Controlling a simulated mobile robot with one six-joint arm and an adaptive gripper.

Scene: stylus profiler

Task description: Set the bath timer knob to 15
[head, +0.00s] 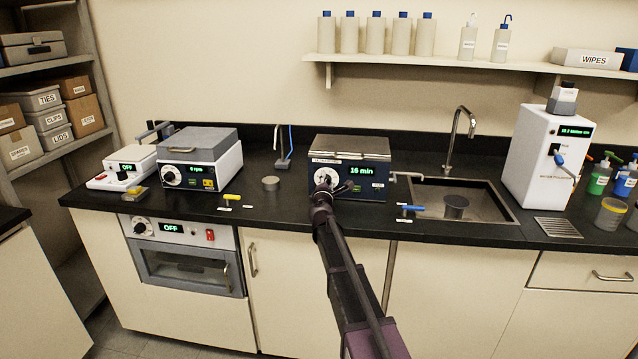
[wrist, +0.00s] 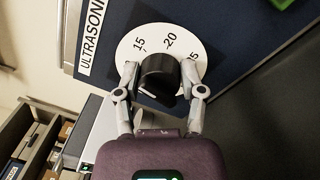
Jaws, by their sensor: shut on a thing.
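The ultrasonic bath (head: 375,188) is a dark blue box with a grey lid on the counter, and its green display (head: 361,171) reads 16 min. Its timer knob (wrist: 158,72) is black on a white dial (wrist: 128,48), with 15, 20 and a partly hidden number visible in the wrist view. My gripper (wrist: 160,84) is shut on the knob, one finger on each side.
A sink (head: 490,205) with a tap lies to the right of the bath. A blue-handled tool (head: 411,208) lies on the counter in front. A white device with a dial (head: 196,172) stands to the left, with a small grey cylinder (head: 271,183) between.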

